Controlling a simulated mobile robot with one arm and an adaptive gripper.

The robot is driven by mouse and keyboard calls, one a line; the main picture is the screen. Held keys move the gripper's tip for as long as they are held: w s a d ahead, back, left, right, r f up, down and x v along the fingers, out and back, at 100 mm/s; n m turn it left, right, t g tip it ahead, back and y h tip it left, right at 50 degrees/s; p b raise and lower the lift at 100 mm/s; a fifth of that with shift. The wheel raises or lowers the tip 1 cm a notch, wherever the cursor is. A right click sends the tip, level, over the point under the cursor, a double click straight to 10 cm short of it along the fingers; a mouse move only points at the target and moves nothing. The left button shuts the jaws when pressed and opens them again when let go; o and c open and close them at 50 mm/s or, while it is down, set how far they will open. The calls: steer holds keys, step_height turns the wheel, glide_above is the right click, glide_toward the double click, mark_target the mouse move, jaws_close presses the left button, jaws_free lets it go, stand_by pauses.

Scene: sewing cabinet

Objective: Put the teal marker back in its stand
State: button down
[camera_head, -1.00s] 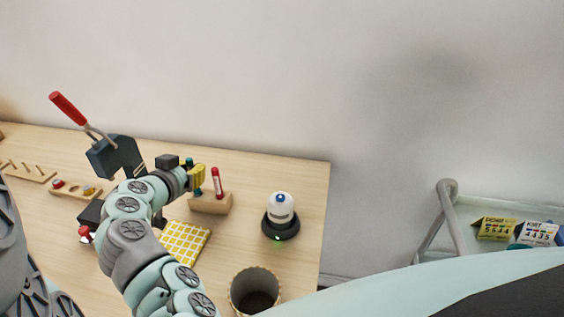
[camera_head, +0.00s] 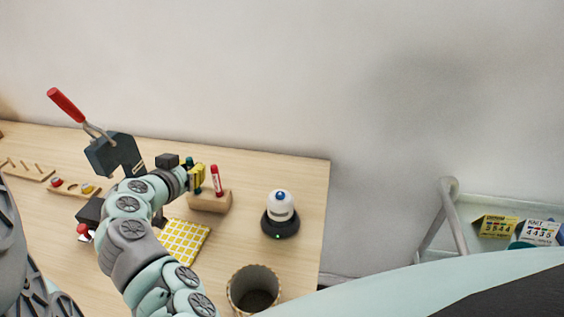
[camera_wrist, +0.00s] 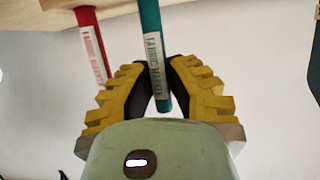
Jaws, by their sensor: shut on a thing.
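My gripper (camera_wrist: 161,95) is shut on the teal marker (camera_wrist: 151,30), with the yellow fingers on either side of its labelled barrel. In the head view the gripper (camera_head: 197,178) is just behind the left part of the wooden stand (camera_head: 212,203), and a small part of the teal marker (camera_head: 189,162) shows above the fingers. In the wrist view the marker's far end reaches the stand (camera_wrist: 115,10) at the top edge. I cannot tell whether it sits in a hole. A red marker (camera_head: 216,180) stands upright in the stand, to the right; it also shows in the wrist view (camera_wrist: 92,45).
A yellow checked cloth (camera_head: 185,241) lies in front of the stand. A white device on a black base (camera_head: 281,222) stands to the right, and a round bin (camera_head: 254,288) is nearer. A red-handled tool in a dark block (camera_head: 112,153) is at left. Bare table (camera_head: 250,175) lies behind.

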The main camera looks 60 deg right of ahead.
steer(key=shift+f+b, duration=0.7)
steer(key=shift+b, duration=0.25)
stand_by(0.9)
steer(key=c, duration=0.9)
jaws_free()
steer(key=shift+a, duration=0.1)
steer(key=shift+v, duration=5.95)
